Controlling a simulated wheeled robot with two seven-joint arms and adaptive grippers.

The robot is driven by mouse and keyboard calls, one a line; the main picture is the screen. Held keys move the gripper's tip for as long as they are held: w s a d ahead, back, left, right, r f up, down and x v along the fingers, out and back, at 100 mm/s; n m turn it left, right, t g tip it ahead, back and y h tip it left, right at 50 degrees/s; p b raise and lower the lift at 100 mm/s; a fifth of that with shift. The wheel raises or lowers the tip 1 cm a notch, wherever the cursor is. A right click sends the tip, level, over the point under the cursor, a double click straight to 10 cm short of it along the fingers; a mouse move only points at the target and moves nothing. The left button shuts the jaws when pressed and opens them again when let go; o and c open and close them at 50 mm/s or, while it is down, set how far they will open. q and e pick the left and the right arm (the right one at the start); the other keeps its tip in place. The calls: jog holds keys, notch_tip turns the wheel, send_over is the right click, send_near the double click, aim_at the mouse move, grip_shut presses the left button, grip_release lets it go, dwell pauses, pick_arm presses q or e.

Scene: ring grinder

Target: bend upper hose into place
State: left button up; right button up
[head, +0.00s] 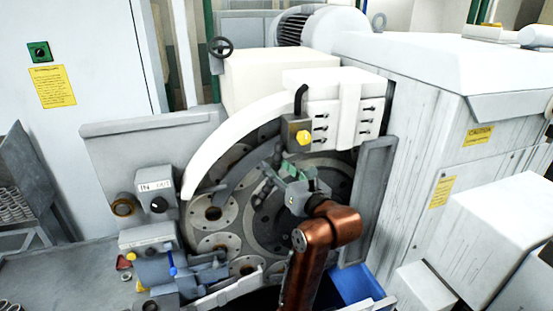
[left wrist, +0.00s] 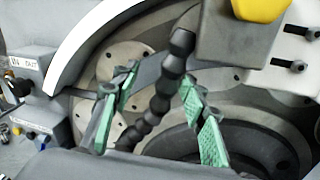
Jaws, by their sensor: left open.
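The upper hose is a black segmented hose (left wrist: 163,83) in the left wrist view. It hangs from near the grey block with the yellow knob and slants down to the left. My left gripper (left wrist: 160,74) has green-padded fingers spread apart. In that view the hose runs between the two fingers, with gaps on both sides, so it does not look clamped. In the head view my left gripper (head: 277,173) is in front of the grinder's round plates, just below the block. The hose is small and partly hidden there. My right gripper is not in view.
The grey block with a yellow knob (head: 303,137) sits just above the gripper. A white curved guard (head: 230,123) arches over the discs (head: 213,212). A grey panel (head: 368,200) stands close at the right. An IN/OUT control box (head: 153,187) is at the left.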

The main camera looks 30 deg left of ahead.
aim_at(279, 165)
pick_arm(q)
jog(key=shift+a+r, duration=0.35)
jog(key=shift+a, duration=0.15)
jog(key=w, duration=0.2)
jog(key=a+f, duration=0.1)
jog(key=shift+w+p, duration=0.3)
jog(key=shift+w, duration=0.1)
jog(key=shift+w+a+f, duration=0.15)
jog(key=shift+w+f, duration=0.1)
jog(key=shift+w, duration=0.25)
jog(key=shift+s+r, duration=0.15)
jog(key=shift+s, duration=0.35)
jog(key=shift+s+r, duration=0.15)
jog(key=shift+s, duration=0.1)
jog(key=shift+c, duration=0.6)
jog(key=shift+w+d, duration=0.1)
jog(key=shift+d, duration=0.1)
jog(key=shift+c, duration=0.8)
jog(key=shift+w+a, duration=0.1)
jog(key=shift+a, duration=0.1)
jog(key=c, duration=0.6)
grip_shut()
jog(key=shift+w+d, duration=0.1)
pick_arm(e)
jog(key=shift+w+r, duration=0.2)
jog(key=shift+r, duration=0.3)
